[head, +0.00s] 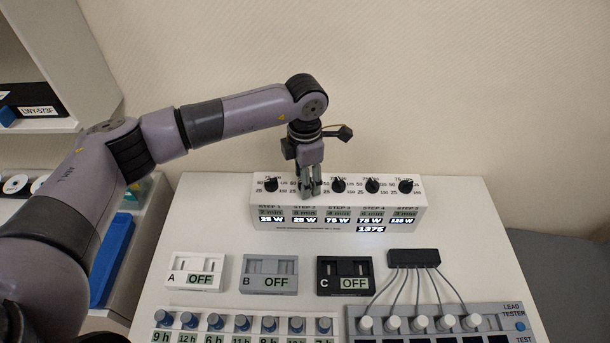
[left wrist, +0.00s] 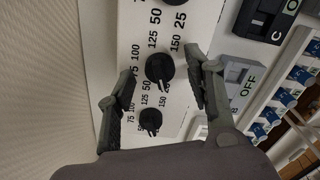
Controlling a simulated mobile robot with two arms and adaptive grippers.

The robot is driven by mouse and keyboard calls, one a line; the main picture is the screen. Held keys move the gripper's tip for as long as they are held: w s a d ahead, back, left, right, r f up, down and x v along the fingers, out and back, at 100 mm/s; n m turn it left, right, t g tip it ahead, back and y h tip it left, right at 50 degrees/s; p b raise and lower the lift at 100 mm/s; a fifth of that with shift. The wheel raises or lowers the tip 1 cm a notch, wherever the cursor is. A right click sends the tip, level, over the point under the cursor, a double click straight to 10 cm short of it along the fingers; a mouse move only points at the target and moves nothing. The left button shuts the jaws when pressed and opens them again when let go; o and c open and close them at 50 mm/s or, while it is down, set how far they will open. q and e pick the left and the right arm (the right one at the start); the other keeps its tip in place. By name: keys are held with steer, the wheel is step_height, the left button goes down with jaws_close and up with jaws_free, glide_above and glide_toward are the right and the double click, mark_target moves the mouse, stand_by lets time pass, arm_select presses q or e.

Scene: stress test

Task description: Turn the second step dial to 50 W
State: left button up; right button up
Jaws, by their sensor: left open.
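The white step box (head: 262,215) stands at the back of the table with a row of black dials on its sloped top. Its Step 2 display (head: 305,220) seems to read 25 W. My left gripper (head: 312,190) points down over the second dial, which it hides in the head view. In the left wrist view, that dial (left wrist: 159,67) sits between the two open fingertips (left wrist: 163,82), with a gap on each side; its light pointer faces the bottom of the picture. The first dial (left wrist: 152,121) shows below it. My right gripper is not in view.
The third dial (head: 338,186) stands close to the right of my left gripper. Modules A (head: 196,271), B (head: 270,274) and C (head: 344,275) lie in front of the box, each showing OFF. A lead tester (head: 510,318) with cables is at front right. The wall is behind.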

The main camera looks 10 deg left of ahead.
arm_select(q)
jaws_close()
stand_by(0.4)
steer(key=shift+f+m+b, duration=0.15)
steer(key=shift+m+b, duration=0.15)
steer(key=shift+b, duration=0.35)
steer(key=m+b, duration=0.4)
steer(key=b, duration=0.2)
steer(key=shift+f, duration=0.1)
steer(key=shift+r+m+b, duration=0.15)
steer(key=shift+m+b, duration=0.75)
steer(key=shift+m, duration=0.15)
steer(key=shift+r+m+b, duration=0.1)
steer(key=shift+m+b, duration=0.75)
steer(key=shift+m, duration=0.2)
jaws_free()
